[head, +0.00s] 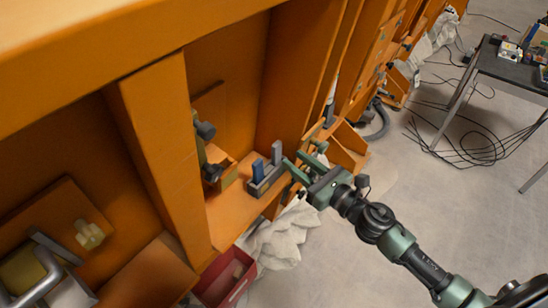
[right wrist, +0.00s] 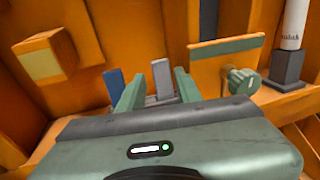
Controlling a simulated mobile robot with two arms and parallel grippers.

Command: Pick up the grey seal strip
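The grey seal strip (head: 277,153) stands upright in a dark grey holder (head: 262,187) on the orange shelf. A blue strip (head: 258,170) stands beside it in the same holder, to its left. My right gripper (head: 294,162) is open and empty, just right of the holder in the head view. In the right wrist view, the grey strip (right wrist: 162,78) shows between the two open fingers (right wrist: 158,85), beyond them, and the blue strip (right wrist: 114,86) is left of the left finger. The strip's lower end is hidden in the holder. My left gripper is not in view.
An orange post (head: 165,140) and cabinet walls enclose the shelf. A dark green device (head: 203,150) stands left of the holder. Right of the fingers are a green knob (right wrist: 240,80) and a white tube (right wrist: 294,25). Pale crumpled cloth (head: 283,238) and a red box (head: 225,277) lie below.

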